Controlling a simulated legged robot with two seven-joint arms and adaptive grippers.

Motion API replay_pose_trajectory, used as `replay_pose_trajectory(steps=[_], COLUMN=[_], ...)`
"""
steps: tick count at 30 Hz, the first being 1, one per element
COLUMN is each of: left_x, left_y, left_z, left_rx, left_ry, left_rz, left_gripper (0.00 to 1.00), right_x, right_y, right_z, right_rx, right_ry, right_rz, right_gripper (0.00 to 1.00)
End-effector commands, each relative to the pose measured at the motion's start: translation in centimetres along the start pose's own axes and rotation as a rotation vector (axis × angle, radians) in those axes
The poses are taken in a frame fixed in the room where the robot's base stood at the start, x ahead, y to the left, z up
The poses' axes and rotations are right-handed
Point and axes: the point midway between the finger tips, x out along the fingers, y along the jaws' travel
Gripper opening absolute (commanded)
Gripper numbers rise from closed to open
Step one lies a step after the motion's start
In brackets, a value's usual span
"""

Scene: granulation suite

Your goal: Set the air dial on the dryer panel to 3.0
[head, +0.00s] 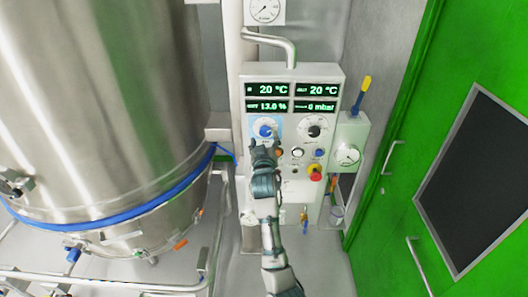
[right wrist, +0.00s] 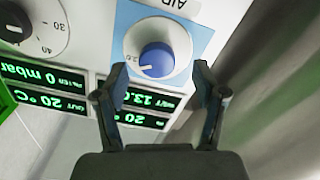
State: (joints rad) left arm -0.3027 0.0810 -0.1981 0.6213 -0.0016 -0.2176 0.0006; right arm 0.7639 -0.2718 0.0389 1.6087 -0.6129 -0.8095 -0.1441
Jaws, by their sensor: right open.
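The air dial is a blue knob (right wrist: 157,60) on a round white scale with a light blue backing plate, and part of an "AIR" label shows beside it in the right wrist view. In the head view the dial (head: 265,128) sits at the left of the dryer panel (head: 250,82), under the green displays. My right gripper (right wrist: 160,78) is open, one finger on each side of the knob with gaps between. In the head view the right gripper (head: 263,150) is just below the dial and partly covers it. I cannot read the dial's setting. My left gripper is not in view.
A second dial with a black knob (head: 314,131) is to the right. Small buttons and a red emergency stop (head: 315,173) are below. A steel vessel (head: 100,110) stands left, a green door (head: 470,130) right.

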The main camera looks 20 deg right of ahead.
Motion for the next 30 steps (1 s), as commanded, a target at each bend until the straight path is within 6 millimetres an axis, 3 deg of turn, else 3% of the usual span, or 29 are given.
replay_pose_trajectory(steps=[6, 12, 27, 30], left_x=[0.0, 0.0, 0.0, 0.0], left_y=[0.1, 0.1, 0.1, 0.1], left_z=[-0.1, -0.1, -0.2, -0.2], left_rx=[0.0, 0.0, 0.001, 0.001], left_ry=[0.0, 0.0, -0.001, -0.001], left_rz=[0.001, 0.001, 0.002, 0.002], left_gripper=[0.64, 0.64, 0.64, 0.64], right_x=[-5.0, -7.5, -8.1, -7.8], right_y=[-0.1, -0.3, -0.2, -0.8], right_z=[0.2, 0.2, 0.2, 0.9], right_rx=[0.001, 0.0, -0.001, -0.008], right_ry=[-0.003, -0.004, -0.004, -0.013], right_rz=[-0.001, -0.002, -0.002, -0.012], right_gripper=[0.7, 0.7, 0.7, 0.7])
